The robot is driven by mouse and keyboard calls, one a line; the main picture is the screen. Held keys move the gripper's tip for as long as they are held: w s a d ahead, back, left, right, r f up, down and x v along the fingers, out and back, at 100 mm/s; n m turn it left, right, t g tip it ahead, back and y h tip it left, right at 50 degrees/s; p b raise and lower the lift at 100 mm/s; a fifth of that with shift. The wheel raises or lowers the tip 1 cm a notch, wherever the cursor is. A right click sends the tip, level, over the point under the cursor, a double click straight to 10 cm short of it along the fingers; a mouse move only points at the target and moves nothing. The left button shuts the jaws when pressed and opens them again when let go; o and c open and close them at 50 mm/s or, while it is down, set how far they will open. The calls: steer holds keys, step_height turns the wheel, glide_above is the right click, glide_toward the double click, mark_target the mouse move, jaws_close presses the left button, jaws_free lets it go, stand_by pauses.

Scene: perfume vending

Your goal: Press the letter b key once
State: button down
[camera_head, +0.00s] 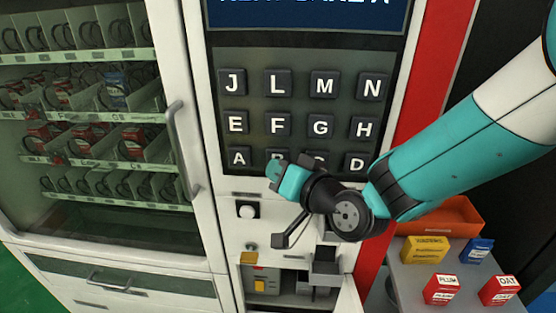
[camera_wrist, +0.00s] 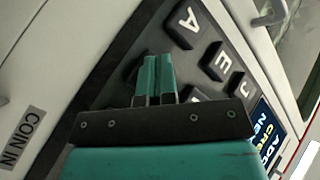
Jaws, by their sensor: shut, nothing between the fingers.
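The dark keypad (camera_head: 303,103) on the machine front has lettered keys in several rows. The letter B key (camera_head: 279,154) is in the bottom row, between the A key (camera_head: 238,158) and C; its lower part is hidden by my gripper (camera_head: 274,168). The fingers are shut and empty, with the tips at or just in front of the B key; contact cannot be told. In the wrist view, my gripper (camera_wrist: 155,62) is over the keypad beside the A key (camera_wrist: 185,24), and the B key is not clearly visible behind it.
The E key (camera_wrist: 222,61) and F key (camera_head: 277,124) are close by. A round button (camera_head: 247,209) and coin parts sit below the keypad. A door handle (camera_head: 181,150) sticks out at left. A grey table (camera_head: 407,285) with small boxes stands at lower right.

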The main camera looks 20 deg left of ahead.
steer(key=shift+s+d, duration=0.2)
steer(key=shift+s, duration=0.55)
steer(key=s, duration=0.2)
steer(key=s+d, duration=0.1)
steer(key=s, duration=0.2)
steer(key=shift+d, duration=0.1)
steer(key=shift+w, duration=0.1)
stand_by(0.5)
steer(key=s+d+r+n+g+h+b, duration=0.1)
steer(key=s+d+g+h, duration=0.1)
steer(key=d, duration=0.7)
steer(key=s+d+r+g+h+b, duration=0.1)
steer(key=s+d+g+h, duration=0.2)
steer(key=s+d, duration=0.3)
steer(key=s+d+n+g+h+b, duration=0.1)
steer(key=s+d+g+h, duration=0.2)
steer(key=d, duration=1)
steer(key=shift+s+d+r+n+h, duration=0.3)
steer(key=shift+s+r+h, duration=0.1)
steer(key=shift+s+h, duration=0.6)
